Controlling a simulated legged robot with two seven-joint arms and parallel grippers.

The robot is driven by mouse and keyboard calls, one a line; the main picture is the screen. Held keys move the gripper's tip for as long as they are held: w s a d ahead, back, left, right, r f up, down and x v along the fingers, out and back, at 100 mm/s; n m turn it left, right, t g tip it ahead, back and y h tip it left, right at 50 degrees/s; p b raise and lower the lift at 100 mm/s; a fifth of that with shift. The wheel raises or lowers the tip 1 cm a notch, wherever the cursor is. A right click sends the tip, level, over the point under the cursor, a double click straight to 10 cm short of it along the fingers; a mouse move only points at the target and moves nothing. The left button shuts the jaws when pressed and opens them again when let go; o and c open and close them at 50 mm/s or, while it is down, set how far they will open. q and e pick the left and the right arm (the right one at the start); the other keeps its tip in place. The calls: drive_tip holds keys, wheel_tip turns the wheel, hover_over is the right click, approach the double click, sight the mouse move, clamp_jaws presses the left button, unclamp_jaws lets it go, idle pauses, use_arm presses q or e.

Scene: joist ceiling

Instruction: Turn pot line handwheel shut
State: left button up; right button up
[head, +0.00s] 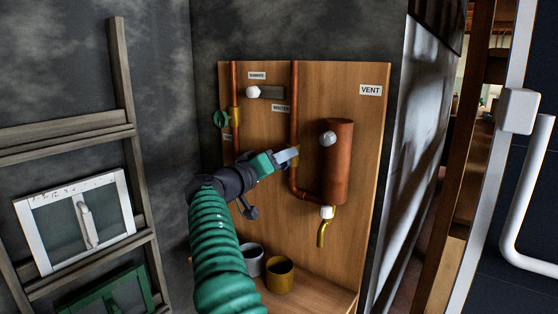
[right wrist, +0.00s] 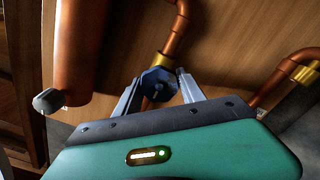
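A blue, many-sided handwheel (right wrist: 160,84) sits by a brass fitting on a copper pipe in the right wrist view. My right gripper (right wrist: 160,80) has one finger on each side of it, very near its rim; whether they press on it is unclear. In the head view my right gripper (head: 292,155) reaches the middle pipe (head: 295,105), and it hides the blue wheel. A copper pot (head: 338,165) hangs to the right of that pipe, which bends into its lower part. A green handwheel (head: 221,118) is on the left pipe. My left gripper is out of view.
A wooden board (head: 350,75) carries the pipes, several labels including VENT (head: 371,90), and a spout (head: 322,234). A brass cup (head: 280,274) and a grey cup (head: 250,259) stand below. A window rack (head: 125,75) is at left; a doorway is at right.

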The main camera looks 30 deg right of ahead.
drive_tip(key=o, duration=0.4)
drive_tip(key=shift+w+a, duration=0.15)
drive_tip(key=shift+a, duration=0.25)
drive_tip(key=shift+d, duration=0.2)
drive_tip(key=shift+a+f, duration=0.1)
drive_tip(key=shift+a, duration=0.05)
drive_tip(key=b+v, duration=0.3)
drive_tip(key=v, duration=0.4)
drive_tip(key=shift+a+r, duration=0.2)
drive_tip(key=shift+a, duration=0.05)
